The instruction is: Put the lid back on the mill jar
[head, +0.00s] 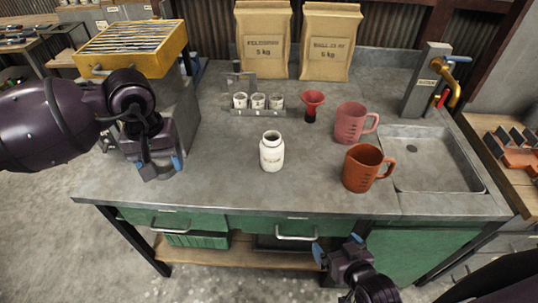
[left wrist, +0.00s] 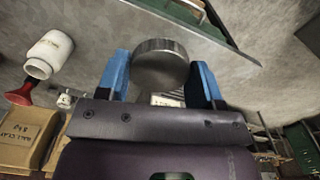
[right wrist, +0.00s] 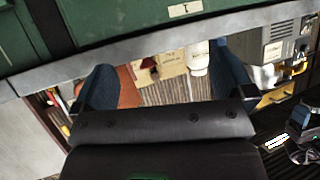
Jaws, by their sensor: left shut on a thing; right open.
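The white mill jar (head: 272,155) stands upright and open-topped in the middle of the grey bench. It also shows in the left wrist view (left wrist: 48,55) and the right wrist view (right wrist: 199,60). My left gripper (head: 159,168) is over the left part of the bench, left of the jar and apart from it. In the left wrist view it is shut on the round grey metal lid (left wrist: 161,65), held between the blue fingers. In the head view the lid is mostly hidden by the gripper. My right gripper (head: 338,246) is open and empty in front of the bench's front edge.
A red mug (head: 356,175) and a pink mug (head: 350,125) stand right of the jar, beside a sink (head: 430,165). Behind the jar are a rack of small cups (head: 258,101), a red funnel (head: 312,103) and two clay bags (head: 264,40). The bench between left gripper and jar is clear.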

